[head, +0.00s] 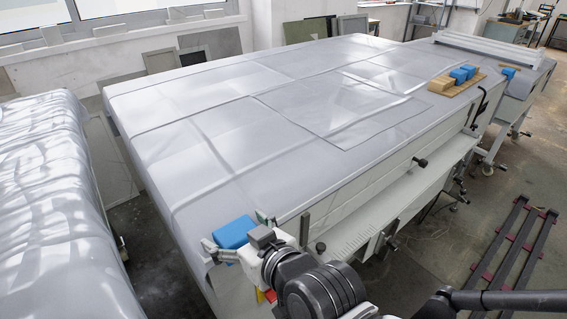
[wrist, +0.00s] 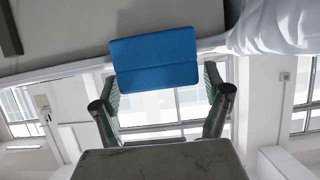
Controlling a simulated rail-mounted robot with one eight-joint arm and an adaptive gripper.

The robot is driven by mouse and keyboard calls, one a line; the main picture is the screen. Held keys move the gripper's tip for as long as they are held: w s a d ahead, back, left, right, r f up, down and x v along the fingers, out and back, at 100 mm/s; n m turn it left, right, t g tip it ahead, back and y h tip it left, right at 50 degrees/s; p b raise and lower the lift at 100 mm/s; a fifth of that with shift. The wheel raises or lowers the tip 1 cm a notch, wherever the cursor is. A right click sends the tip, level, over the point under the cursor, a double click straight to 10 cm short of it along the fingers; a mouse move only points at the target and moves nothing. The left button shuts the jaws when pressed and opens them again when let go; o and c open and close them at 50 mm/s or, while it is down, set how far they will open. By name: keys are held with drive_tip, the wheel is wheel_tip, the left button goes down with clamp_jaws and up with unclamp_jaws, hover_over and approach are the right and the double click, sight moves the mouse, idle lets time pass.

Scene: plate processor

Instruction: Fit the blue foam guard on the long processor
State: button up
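The long processor (head: 200,195) is the big table under a grey plastic cover. Its near end is at the lower middle of the head view, and part of a grey surface (wrist: 70,30) fills the top of the wrist view. A blue foam guard (head: 235,232) is at the near end edge of the processor; it also shows in the wrist view (wrist: 154,60). Whether the guard touches the processor cannot be told.
Another sheet-covered unit (head: 45,190) stands to the left, across a narrow gap. Handles and knobs (head: 420,162) stick out along the processor's right side. A dark rack (head: 510,250) lies at right.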

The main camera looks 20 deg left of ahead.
idle(0.3)
drive_tip(key=v, duration=1.2)
idle(0.8)
